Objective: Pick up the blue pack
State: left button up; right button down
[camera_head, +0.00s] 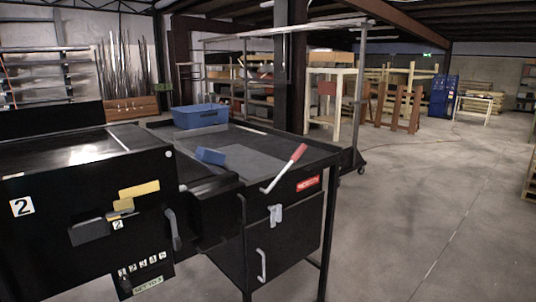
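The blue pack (211,156) is a small flat blue block. It lies tilted on the dark top of the black work surface (250,137), near its left part, in front of a blue bin. Neither of my grippers shows in the head view, so their state and place are hidden.
A blue open bin (200,117) stands at the back of the surface. A lever with a red handle (286,167) sticks up at its front right. A black machine (85,210) marked 2 fills the left. Bare concrete floor (430,200) lies open at the right.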

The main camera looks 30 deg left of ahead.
aim_at(210, 156)
jog(key=i+l+z, duration=0.15)
jog(key=i+l, duration=0.15)
jog(key=i, duration=0.3)
jog(key=i+l+z, duration=0.2)
jog(key=i, duration=0.35)
jog(key=i+l+z, duration=0.15)
jog(key=i, duration=0.45)
jog(key=i+j+u, duration=0.15)
jog(key=i+u, duration=0.25)
jog(key=i, duration=0.65)
jog(key=i+l+u, duration=0.15)
jog(key=i+u, duration=0.25)
jog(key=i, duration=0.6)
jog(key=i+l, duration=0.1)
jog(key=i, duration=1.25)
jog(key=i+j+u, duration=0.1)
jog(key=i+u, duration=1)
jog(key=u, duration=0.15)
jog(key=i+j+u, duration=0.15)
jog(key=i+u, duration=0.55)
jog(key=u, duration=0.2)
jog(key=i+l+u, duration=0.1)
jog(key=i+u, duration=0.35)
jog(key=i+l+u, duration=0.2)
jog(key=u, duration=0.2)
jog(key=i+l, duration=0.05)
jog(key=i, duration=0.05)
